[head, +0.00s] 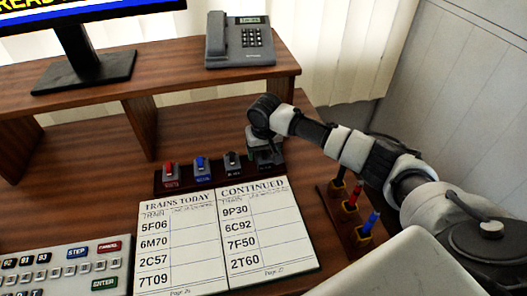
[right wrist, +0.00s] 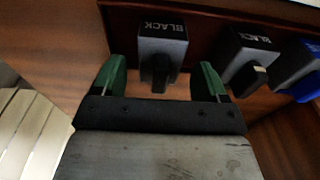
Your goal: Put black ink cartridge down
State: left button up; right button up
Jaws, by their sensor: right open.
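A row of grey blocks with coloured levers stands on a dark wooden base (head: 200,182): a red one (head: 169,174), a blue one (head: 201,168) and a black one (head: 233,160). My right gripper (head: 265,150) is over the right end of this row. In the right wrist view its green fingers (right wrist: 160,78) are open, one on each side of a grey block labelled BLACK (right wrist: 163,36). Whether the fingers touch it I cannot tell. A second block labelled BLACK (right wrist: 249,55) and a blue one (right wrist: 298,70) stand beside it. My left gripper is not in view.
An open timetable book (head: 222,235) lies just in front of the row. A small wooden rack (head: 340,225) with black, red and blue pieces stands at the right. A keypad (head: 65,270) is at front left. A telephone (head: 240,40) and monitor stand on the shelf.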

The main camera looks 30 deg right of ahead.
aim_at(265, 154)
notch_tip(265, 154, up, 12)
jog(key=s, duration=0.1)
jog(key=shift+s+a+f+p, duration=0.2)
jog(key=shift+p, duration=0.1)
dwell(0.3)
